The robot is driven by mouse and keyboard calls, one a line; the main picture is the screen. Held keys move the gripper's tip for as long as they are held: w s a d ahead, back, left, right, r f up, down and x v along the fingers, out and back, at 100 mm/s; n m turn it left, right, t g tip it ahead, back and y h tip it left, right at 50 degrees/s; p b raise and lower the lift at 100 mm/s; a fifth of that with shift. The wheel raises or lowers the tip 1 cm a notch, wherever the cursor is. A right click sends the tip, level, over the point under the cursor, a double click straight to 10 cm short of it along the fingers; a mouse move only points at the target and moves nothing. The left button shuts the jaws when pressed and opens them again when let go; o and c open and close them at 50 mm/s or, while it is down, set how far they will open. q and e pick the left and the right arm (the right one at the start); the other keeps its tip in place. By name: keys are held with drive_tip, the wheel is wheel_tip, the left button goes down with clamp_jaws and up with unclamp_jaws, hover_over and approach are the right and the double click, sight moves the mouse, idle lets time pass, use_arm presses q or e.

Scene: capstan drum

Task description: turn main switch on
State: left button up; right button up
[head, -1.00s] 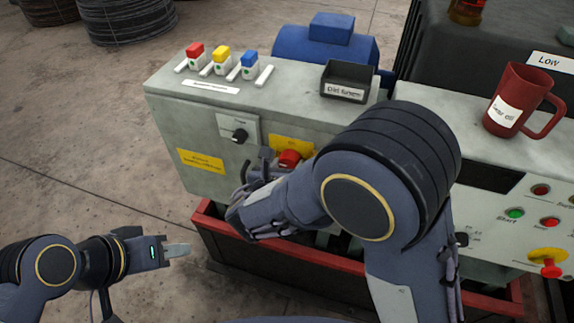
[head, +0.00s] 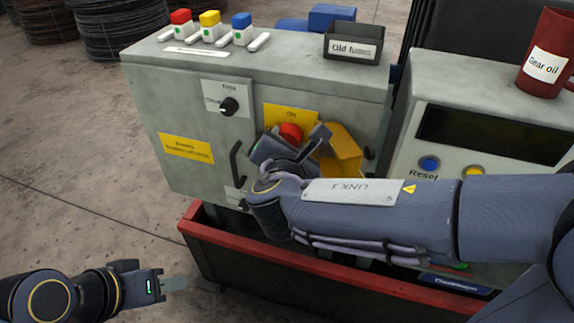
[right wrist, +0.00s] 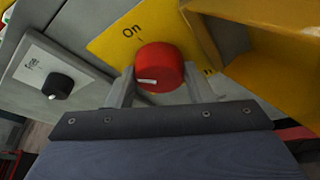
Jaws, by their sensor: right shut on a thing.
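The main switch is a red knob (head: 291,133) on a yellow plate (head: 290,114) marked "On", on the front of the grey cabinet (head: 180,95). The knob shows large in the right wrist view (right wrist: 160,67), with the word "On" above it on the plate (right wrist: 115,40). My right gripper (right wrist: 158,85) is shut on the red knob, one finger on each side of it. In the head view the right gripper (head: 300,142) partly covers the knob's lower side. My left gripper (head: 174,284) hangs low at the left, away from the cabinet; its jaw gap cannot be made out.
A black rotary selector (head: 229,106) and a black door handle (head: 236,161) are left of the switch. A yellow box-like part (head: 343,152) sticks out close on its right. A fuse bin (head: 354,44) and several coloured fuses (head: 210,24) stand on top. A red-rimmed trough (head: 330,274) lies below.

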drive_tip(key=shift+d+f+m+t+y+b, duration=0.15)
drive_tip(key=shift+m+t+y+b, duration=0.3)
drive_tip(key=shift+m+b, duration=1.95)
drive_tip(key=shift+a+f+m+t+y+b, duration=0.1)
drive_tip(key=shift+m+t+y+b, duration=0.35)
drive_tip(key=shift+b, duration=4.2)
drive_tip(key=shift+d+f+m+t+y+b, duration=0.15)
drive_tip(key=shift+m+t+b, duration=0.75)
drive_tip(key=shift+b, duration=2.6)
drive_tip(key=shift+a, duration=0.1)
drive_tip(key=o, duration=1)
drive_tip(key=shift+c, duration=0.2)
drive_tip(key=shift+s+r, duration=0.1)
drive_tip(key=shift+s, duration=0.05)
drive_tip(key=s+p, duration=0.1)
drive_tip(key=s, duration=0.6)
drive_tip(key=shift+s+d, duration=0.3)
drive_tip(key=shift+s, duration=0.1)
